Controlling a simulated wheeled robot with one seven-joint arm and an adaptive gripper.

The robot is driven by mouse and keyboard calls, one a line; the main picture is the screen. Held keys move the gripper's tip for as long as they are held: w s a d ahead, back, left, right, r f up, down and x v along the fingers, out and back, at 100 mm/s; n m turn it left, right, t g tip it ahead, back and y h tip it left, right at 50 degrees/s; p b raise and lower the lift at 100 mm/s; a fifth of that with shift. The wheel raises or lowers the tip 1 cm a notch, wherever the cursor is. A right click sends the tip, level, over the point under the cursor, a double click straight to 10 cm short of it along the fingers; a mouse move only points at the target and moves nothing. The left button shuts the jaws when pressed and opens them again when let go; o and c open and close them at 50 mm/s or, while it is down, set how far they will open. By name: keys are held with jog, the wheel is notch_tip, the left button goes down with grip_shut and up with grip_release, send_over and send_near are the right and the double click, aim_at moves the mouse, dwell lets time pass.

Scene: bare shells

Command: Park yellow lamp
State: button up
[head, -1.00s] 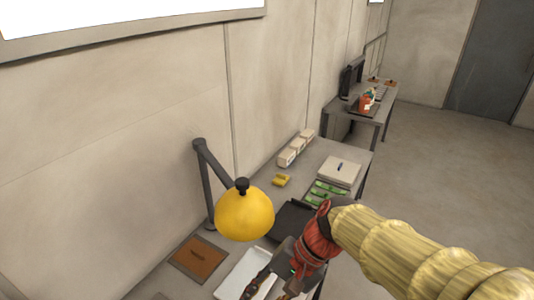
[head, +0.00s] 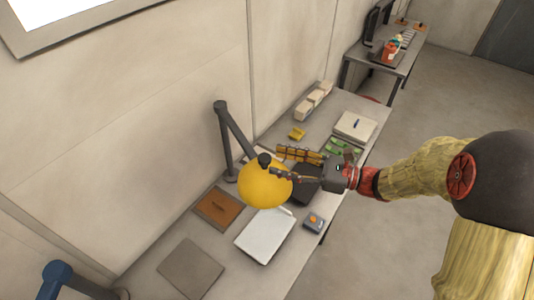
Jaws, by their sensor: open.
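The yellow lamp (head: 264,189) has a round yellow shade hanging from a dark jointed arm. Its dark post (head: 225,140) rises at the wall side of the bench. My gripper (head: 278,164) reaches in from the right at the shade's upper right, with its fingers pointing left. The fingers are spread apart, one higher and one lower. The lower fingertip overlaps the top of the shade in the picture; I cannot tell whether it touches. The bench surface under the shade is hidden.
A brown board (head: 218,208), a grey mat (head: 190,268), a white tray (head: 265,238) and a small box with an orange button (head: 313,222) lie on the bench. A black tray (head: 306,185) sits under my gripper. A blue jointed arm (head: 57,272) stands at lower left.

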aim_at(264, 157)
jog(key=shift+p+x, duration=0.35)
jog(key=shift+x, duration=2.25)
jog(key=shift+c, duration=1.3)
grip_shut()
